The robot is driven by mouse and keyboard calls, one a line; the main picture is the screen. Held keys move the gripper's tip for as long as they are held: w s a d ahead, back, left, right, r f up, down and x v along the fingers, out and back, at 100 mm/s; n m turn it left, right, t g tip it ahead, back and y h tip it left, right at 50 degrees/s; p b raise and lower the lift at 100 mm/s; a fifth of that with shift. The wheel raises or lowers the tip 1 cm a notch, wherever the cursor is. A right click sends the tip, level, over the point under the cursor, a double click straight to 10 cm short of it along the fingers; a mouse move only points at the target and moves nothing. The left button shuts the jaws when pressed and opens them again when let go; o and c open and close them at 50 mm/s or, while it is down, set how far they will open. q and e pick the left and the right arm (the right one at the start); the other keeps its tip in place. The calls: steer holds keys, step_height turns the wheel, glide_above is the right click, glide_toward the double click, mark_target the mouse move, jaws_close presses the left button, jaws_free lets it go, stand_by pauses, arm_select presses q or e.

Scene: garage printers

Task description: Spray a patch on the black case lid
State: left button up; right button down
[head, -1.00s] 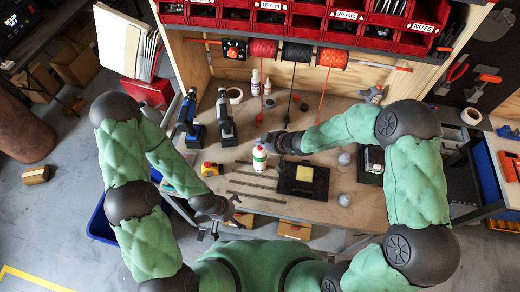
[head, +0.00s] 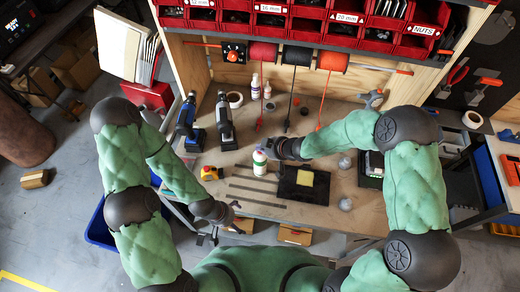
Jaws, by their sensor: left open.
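A white bottle with a green band (head: 259,168) stands upright on the workbench, left of the black case lid (head: 318,192). A yellow square pad (head: 305,178) lies on the lid. My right gripper (head: 268,149) is at the bottle's top, on its upper right side. Its fingers are too small and partly hidden to tell whether they are open or closed on the bottle. My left gripper (head: 231,212) is open and empty at the bench's front edge, in front of and left of the bottle.
A yellow and red item (head: 209,173) and two drills (head: 225,122) stand at the left of the bench. Grey balls (head: 345,203) lie right of the lid. Dark strips (head: 254,190) lie flat left of it. Red bins (head: 340,30) hang above the back.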

steer(key=shift+f, duration=0.15)
stand_by(0.5)
steer(key=shift+s+f+b, duration=0.1)
steer(key=shift+f+b, duration=0.2)
steer(key=shift+b, duration=0.05)
steer(key=shift+r+p, duration=0.3)
steer(key=shift+p, duration=0.1)
steer(key=shift+r, duration=0.1)
step_height(320, 180, up, 6)
steer(key=p, duration=0.5)
steer(key=shift+p, duration=0.35)
